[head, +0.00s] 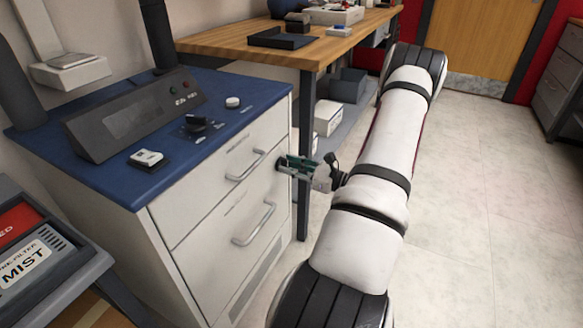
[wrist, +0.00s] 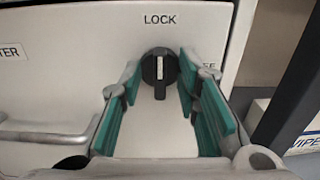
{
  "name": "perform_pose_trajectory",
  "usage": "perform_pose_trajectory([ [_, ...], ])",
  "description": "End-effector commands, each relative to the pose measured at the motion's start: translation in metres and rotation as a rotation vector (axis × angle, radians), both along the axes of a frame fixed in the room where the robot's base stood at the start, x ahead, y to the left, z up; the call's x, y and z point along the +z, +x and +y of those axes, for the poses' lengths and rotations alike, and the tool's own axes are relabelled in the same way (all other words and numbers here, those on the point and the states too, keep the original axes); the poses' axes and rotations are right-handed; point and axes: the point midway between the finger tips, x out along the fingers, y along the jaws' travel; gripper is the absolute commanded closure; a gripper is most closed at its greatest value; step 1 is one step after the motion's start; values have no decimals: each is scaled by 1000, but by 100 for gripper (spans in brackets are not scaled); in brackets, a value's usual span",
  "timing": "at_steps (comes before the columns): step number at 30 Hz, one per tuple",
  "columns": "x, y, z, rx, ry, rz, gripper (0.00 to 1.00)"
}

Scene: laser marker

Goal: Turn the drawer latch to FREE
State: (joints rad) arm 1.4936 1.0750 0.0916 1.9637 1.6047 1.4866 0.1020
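The drawer latch (wrist: 159,73) is a black round knob with a grip bar and a pale line, on the white drawer front. In the wrist view its bar stands upright and the line points up at the word LOCK. A partly covered label ending in E shows to its right. My gripper (wrist: 161,103) is open, its green-padded fingers to the left and right of the latch, with no visible contact. In the head view my gripper (head: 294,166) is at the right end of the upper drawer front (head: 228,165) and hides the latch.
Drawer handles (head: 246,165) stick out left of my gripper; one also shows in the wrist view (wrist: 45,133). A dark table leg (head: 304,150) stands close on the right. The blue cabinet top (head: 190,95) carries a console and small items. Open floor (head: 470,200) lies right of my arm.

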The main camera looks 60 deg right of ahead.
Motion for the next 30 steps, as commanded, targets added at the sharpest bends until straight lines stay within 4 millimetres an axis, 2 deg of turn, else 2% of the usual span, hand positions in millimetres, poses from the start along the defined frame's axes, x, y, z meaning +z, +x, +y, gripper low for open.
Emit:
perform_pose_trajectory([
  [1,0,0,0,0,0,0,70],
  [2,0,0,0,0,0,0,75],
  [5,0,0,0,0,0,0,97],
  [6,0,0,0,0,0,0,100],
  [20,1,0,-1,0,54,4,100],
  [30,2,-1,-2,-2,299,25,100],
])
